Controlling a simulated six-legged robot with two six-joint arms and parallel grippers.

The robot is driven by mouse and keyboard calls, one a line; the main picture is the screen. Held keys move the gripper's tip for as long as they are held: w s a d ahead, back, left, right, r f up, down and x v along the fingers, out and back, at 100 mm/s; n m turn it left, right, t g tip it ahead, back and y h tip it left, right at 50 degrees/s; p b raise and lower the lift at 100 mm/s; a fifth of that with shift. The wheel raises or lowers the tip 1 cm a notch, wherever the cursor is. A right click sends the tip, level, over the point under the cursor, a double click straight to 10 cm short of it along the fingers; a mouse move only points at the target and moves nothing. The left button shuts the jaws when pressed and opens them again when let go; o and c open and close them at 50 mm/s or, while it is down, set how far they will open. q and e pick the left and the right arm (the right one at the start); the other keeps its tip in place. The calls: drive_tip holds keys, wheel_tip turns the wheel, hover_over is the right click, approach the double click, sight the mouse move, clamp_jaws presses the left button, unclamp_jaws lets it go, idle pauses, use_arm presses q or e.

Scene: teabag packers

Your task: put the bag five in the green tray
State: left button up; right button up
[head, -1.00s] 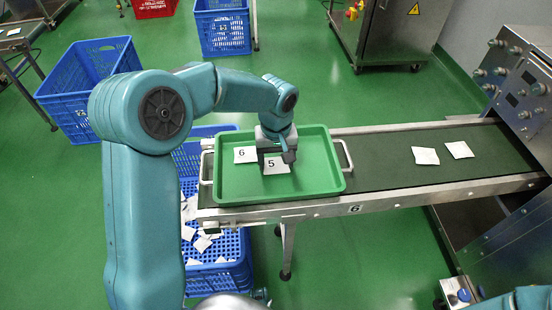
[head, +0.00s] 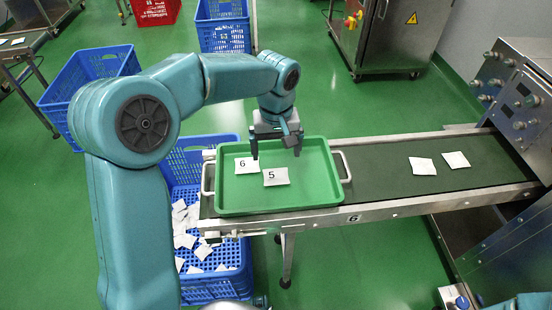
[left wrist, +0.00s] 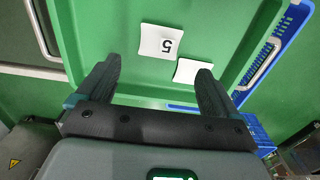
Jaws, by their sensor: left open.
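Bag five (head: 276,177) is a small white packet marked 5. It lies flat in the green tray (head: 320,180), beside the bag marked 6 (head: 246,165). My left gripper (head: 275,152) is open and empty above the far part of the tray, clear of both bags. In the left wrist view, bag five (left wrist: 160,42) lies beyond the open fingers, apart from them. The other bag (left wrist: 187,70) shows there partly hidden behind a finger. My right gripper is not seen.
The tray sits on the left end of a conveyor (head: 380,163). Two more white bags (head: 422,166) lie on the belt to the right. A blue crate (head: 215,284) with many packets stands below left. Machine panels (head: 515,95) stand at right.

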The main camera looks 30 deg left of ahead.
use_arm(q)
wheel_tip(320, 180, up, 3)
drive_tip(key=shift+r, duration=0.15)
idle(0.6)
